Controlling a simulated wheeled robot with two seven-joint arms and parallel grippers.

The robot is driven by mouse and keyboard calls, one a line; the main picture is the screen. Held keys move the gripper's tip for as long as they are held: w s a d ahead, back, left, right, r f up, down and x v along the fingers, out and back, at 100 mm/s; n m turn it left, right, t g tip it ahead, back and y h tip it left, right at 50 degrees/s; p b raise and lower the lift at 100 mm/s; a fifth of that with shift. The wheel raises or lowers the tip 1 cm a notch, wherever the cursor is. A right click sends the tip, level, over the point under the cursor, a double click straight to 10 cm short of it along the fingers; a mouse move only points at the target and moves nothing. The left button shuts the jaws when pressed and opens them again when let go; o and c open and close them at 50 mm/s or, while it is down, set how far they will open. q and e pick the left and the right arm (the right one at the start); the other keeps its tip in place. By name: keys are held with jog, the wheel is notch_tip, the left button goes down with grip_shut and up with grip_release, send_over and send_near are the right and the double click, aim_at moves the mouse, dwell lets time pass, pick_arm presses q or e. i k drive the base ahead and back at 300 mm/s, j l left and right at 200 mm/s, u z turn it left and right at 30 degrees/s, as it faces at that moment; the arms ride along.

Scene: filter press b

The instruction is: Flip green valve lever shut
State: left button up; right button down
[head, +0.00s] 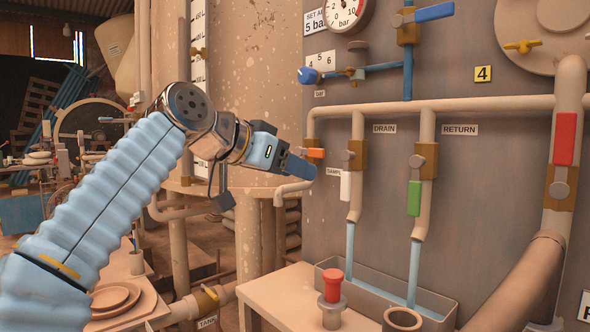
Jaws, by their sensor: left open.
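The green valve lever (414,198) hangs straight down along the pipe by the RETURN label, below its brass valve body (424,160). A blue stream runs from this pipe's end into the trough. My left gripper (302,167) is open and appears empty, left of the green lever and apart from it. In the picture it is close to the orange lever (316,153) by the SAMPLE label; I cannot tell whether it touches. Part of its fingers is hidden by its own body. My right gripper is not in view.
A white lever (345,186) hangs on the DRAIN pipe, between my gripper and the green lever. A red lever (565,139) stands upright at the right. A blue lever (434,12) points right at the top. Below are a trough (447,318) and a red knob (333,281).

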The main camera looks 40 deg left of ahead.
aim_at(414, 197)
jog(key=k+j, duration=0.1)
jog(key=k, duration=1.4)
